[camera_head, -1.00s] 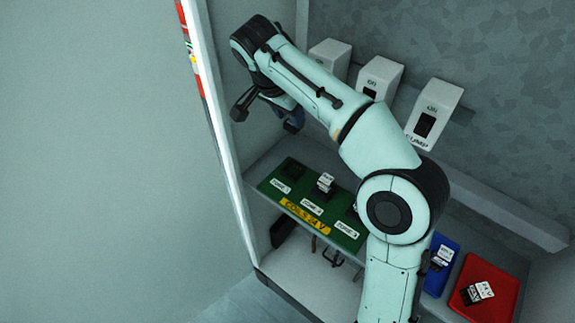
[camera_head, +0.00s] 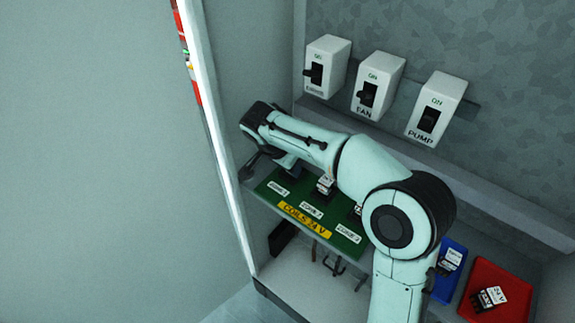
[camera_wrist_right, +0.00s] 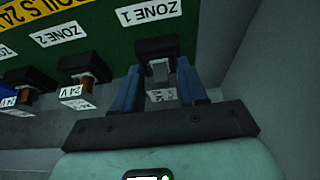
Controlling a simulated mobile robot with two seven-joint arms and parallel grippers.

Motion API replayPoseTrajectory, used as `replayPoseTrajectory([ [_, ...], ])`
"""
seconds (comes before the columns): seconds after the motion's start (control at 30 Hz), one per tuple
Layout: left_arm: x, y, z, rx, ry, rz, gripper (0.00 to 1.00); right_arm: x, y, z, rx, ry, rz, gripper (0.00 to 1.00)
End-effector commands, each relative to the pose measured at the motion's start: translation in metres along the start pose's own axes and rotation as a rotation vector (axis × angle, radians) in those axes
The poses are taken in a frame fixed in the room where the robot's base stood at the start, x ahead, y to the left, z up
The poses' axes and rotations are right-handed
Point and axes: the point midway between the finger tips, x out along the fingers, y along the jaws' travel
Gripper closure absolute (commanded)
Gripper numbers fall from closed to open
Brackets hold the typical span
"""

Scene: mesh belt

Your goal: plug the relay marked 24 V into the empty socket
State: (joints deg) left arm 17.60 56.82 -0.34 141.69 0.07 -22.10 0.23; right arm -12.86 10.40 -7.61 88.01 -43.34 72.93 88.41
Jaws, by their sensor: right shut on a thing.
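The green board (camera_head: 262,186) carries black sockets labelled by zone and a yellow strip reading COILS 24 V. In the right wrist view, my right gripper (camera_wrist_right: 160,85) is shut on a relay (camera_wrist_right: 160,78) with a clear-looking case, one blue finger on each side. The relay meets the black socket (camera_wrist_right: 154,46) at the ZONE 1 label; I cannot tell how deep it sits. Its end label is too small to read. Zone 2 holds a relay (camera_wrist_right: 77,91) marked 24 V. In the head view my arm largely hides the gripper and the zone 1 socket. My left gripper is out of view.
A red tray (camera_head: 518,290) holds a relay (camera_head: 490,298) whose label seems to read 24 V. A blue tray (camera_head: 442,288) beside it holds another relay (camera_head: 453,258). Switch boxes, including FAN (camera_head: 378,80) and PUMP (camera_head: 436,108), line the back wall. A side wall stands close to zone 1.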

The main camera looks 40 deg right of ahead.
Motion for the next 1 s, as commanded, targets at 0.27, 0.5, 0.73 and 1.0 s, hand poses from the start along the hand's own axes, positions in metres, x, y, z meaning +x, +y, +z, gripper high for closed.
replayPoseTrajectory([
  [0.27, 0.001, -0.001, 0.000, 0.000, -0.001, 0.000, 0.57, 0.001, 0.000, 0.000, 0.000, 0.000, -0.001, 0.89],
  [0.5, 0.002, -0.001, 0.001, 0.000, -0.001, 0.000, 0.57, 0.002, 0.000, 0.001, 0.000, 0.000, -0.001, 0.32],
  [0.73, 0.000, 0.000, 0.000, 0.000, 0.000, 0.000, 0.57, 0.000, 0.000, 0.000, 0.000, 0.000, -0.001, 0.32],
  [1.0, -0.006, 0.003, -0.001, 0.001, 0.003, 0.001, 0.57, -0.041, -0.001, -0.001, 0.000, 0.000, -0.006, 0.32],
])
